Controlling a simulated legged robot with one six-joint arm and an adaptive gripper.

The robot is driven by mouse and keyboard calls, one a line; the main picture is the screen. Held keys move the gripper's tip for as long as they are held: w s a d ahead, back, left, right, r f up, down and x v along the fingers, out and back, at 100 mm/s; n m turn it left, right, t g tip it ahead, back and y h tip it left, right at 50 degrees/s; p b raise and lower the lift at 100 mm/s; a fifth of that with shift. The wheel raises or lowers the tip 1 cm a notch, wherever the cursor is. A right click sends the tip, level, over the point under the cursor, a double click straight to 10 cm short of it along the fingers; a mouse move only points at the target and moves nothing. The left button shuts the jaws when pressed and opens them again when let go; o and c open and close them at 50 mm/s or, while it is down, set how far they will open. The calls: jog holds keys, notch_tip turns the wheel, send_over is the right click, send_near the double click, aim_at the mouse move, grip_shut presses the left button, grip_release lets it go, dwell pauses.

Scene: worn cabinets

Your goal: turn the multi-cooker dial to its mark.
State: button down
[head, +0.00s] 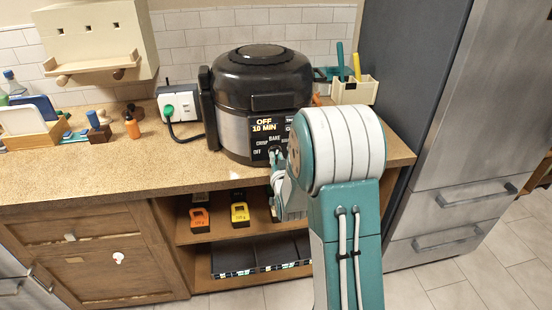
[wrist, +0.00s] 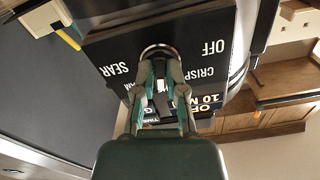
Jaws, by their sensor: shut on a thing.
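The black and steel multi-cooker (head: 262,85) stands on the counter with its lid down. Its front panel display (head: 264,125) reads OFF and 10 MIN. The dial (wrist: 157,49) shows in the wrist view as a silver-rimmed round knob, with OFF, CRISP and SEAR printed around it. My gripper (wrist: 158,62) is shut on the dial, one finger on each side. In the head view, my gripper (head: 277,155) is small at the panel's lower part, partly hidden by my wrist. The fingers cover much of the dial, so I cannot tell where it points.
A white outlet box (head: 180,103) with a green plug stands left of the cooker. A holder with utensils (head: 354,90) is at its right, before the steel fridge (head: 450,110). Below are open shelves with orange (head: 199,217) and yellow (head: 240,213) items. The counter's left front is clear.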

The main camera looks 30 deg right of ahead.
jog(key=shift+w+r+n, duration=0.1)
jog(key=shift+r+n, duration=0.1)
jog(key=shift+n, duration=0.9)
jog(key=c, duration=0.7)
grip_release()
jog(key=shift+f, duration=0.1)
jog(key=v, duration=0.7)
jog(key=shift+a, duration=0.1)
